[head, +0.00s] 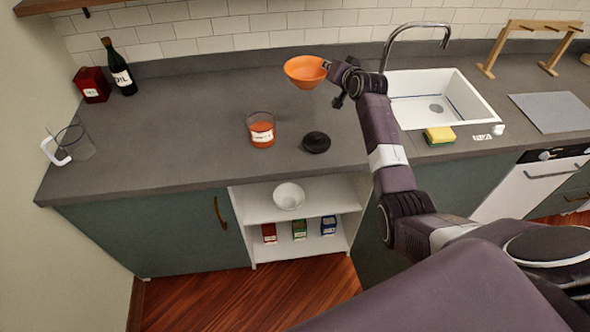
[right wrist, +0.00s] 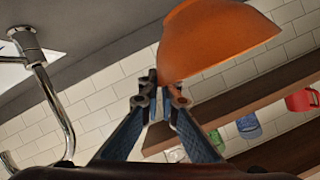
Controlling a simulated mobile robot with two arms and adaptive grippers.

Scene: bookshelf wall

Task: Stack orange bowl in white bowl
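The orange bowl (head: 304,72) is held up in the air above the back of the counter, left of the sink, in the head view. My right gripper (head: 333,70) is shut on its right rim. In the right wrist view the fingertips (right wrist: 160,92) meet at the lower edge of the orange bowl (right wrist: 218,42), and the bowl is tilted in that picture. The white bowl (head: 289,196) stands upright and looks empty on the upper white shelf of the open cabinet under the counter. My left gripper is out of view.
A glass jar with orange contents (head: 261,130) and a black lid (head: 316,142) lie on the counter (head: 190,130). A glass pitcher (head: 75,142), oil bottle (head: 119,70) and red canister (head: 92,85) stand at left. The sink (head: 440,98) and faucet (head: 418,26) are at right.

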